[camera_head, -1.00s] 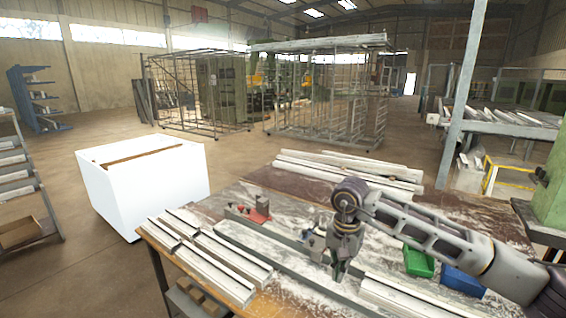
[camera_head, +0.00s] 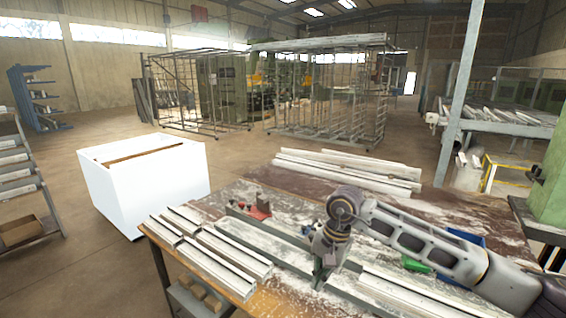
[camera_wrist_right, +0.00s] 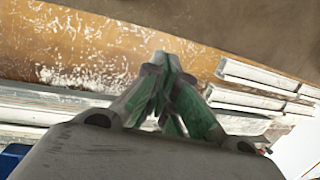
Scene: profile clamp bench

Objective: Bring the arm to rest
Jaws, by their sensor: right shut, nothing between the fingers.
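My right arm (camera_head: 420,247) comes in from the right over the workbench. Its gripper (camera_head: 319,277) points down above the bench, close over the long profiles, and holds nothing. In the right wrist view the gripper's fingers (camera_wrist_right: 172,98) are together with nothing between them. I cannot tell whether the fingertips touch the bench or the profile below. The left gripper is not in view.
The bench (camera_head: 285,292) carries white profiles (camera_head: 208,262) at the left and more profiles (camera_head: 345,172) at the back. A red clamp (camera_head: 260,211), a green bin (camera_head: 415,263) and a blue bin (camera_head: 467,238) are near. A white box (camera_head: 145,190) stands left.

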